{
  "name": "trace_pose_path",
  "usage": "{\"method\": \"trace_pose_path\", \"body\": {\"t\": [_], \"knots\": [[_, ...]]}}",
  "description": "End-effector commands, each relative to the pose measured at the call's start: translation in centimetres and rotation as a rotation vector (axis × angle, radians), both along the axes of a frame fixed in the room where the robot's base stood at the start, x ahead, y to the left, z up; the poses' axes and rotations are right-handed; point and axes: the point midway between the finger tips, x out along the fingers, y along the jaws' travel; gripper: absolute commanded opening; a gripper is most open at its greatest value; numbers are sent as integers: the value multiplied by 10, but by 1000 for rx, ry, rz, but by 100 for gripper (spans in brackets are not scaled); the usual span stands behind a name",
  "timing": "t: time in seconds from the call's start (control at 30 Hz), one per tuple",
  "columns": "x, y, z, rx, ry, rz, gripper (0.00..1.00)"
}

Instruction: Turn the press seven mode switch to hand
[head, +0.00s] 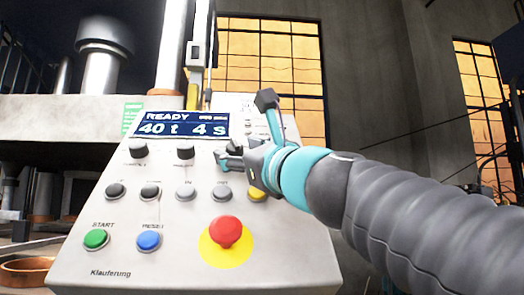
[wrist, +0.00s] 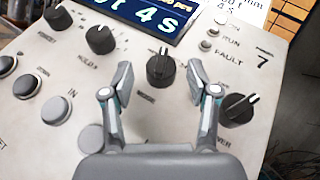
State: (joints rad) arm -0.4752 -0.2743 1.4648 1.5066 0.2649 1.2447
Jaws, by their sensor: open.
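The press control panel (head: 165,268) carries a row of black rotary knobs under its display. The label below this knob is too blurred to read surely. My gripper (wrist: 161,82) is open, with a gap on both sides of the knob. In the head view my gripper (head: 229,158) is over the panel's upper right and hides that knob.
Another black knob (wrist: 240,109) sits close to my right finger. Two more knobs (wrist: 100,39) (wrist: 57,17) lie left. The display (head: 180,125) reads READY.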

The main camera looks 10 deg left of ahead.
Motion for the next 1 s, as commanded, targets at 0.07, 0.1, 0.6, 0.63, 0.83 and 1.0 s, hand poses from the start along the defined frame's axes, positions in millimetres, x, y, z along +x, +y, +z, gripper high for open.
{"method": "trace_pose_path", "body": {"t": [0.07, 0.1, 0.6, 0.63, 0.83, 1.0], "knots": [[1, 1, 1, 0, -1, 0, 59], [1, 2, 1, 0, -1, 0, 59], [1, 1, 1, 0, 0, 0, 0], [1, 1, 1, 0, 0, 0, 0], [3, 0, 4, -34, -10, 28, 0], [5, -2, 6, -107, -26, 86, 0]]}}
